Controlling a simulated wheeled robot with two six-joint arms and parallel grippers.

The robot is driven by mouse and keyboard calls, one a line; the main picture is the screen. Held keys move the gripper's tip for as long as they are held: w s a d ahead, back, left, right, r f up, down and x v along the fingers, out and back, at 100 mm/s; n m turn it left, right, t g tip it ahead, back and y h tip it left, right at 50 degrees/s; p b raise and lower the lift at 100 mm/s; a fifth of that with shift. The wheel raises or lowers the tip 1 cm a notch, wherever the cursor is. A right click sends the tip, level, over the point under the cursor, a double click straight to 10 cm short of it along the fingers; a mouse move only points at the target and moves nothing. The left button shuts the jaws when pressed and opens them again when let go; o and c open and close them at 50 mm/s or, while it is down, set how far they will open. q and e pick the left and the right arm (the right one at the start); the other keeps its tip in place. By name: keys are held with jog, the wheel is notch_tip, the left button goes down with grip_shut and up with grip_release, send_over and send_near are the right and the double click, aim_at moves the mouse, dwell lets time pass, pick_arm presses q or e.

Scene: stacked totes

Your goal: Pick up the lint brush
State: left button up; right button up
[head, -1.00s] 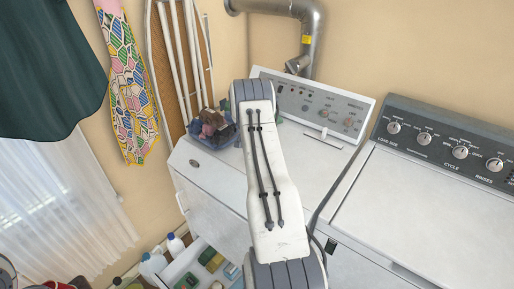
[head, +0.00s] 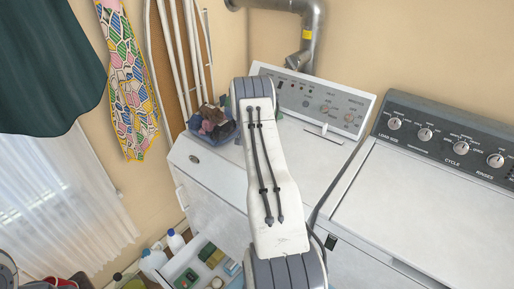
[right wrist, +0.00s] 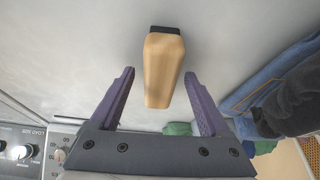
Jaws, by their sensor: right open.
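The lint brush shows in the right wrist view as a light wooden piece (right wrist: 163,72) with a black end (right wrist: 165,30), lying on the pale top of the dryer. My right gripper (right wrist: 160,74) is open, with one purple finger on each side of the wooden part. The fingers appear apart from the wood, and I cannot tell their exact height over it. In the head view my arm covers the brush and the gripper. My left gripper is in neither view.
A blue basket of cloth items (head: 212,130) stands on the dryer's left back corner and shows beside the gripper in the wrist view. The control panel (head: 318,103) rises behind. A washer (head: 430,215) stands to the right. An open drawer (head: 180,262) is below left.

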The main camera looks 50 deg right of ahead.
jog(key=shift+f, duration=0.1)
dwell(0.4)
grip_shut()
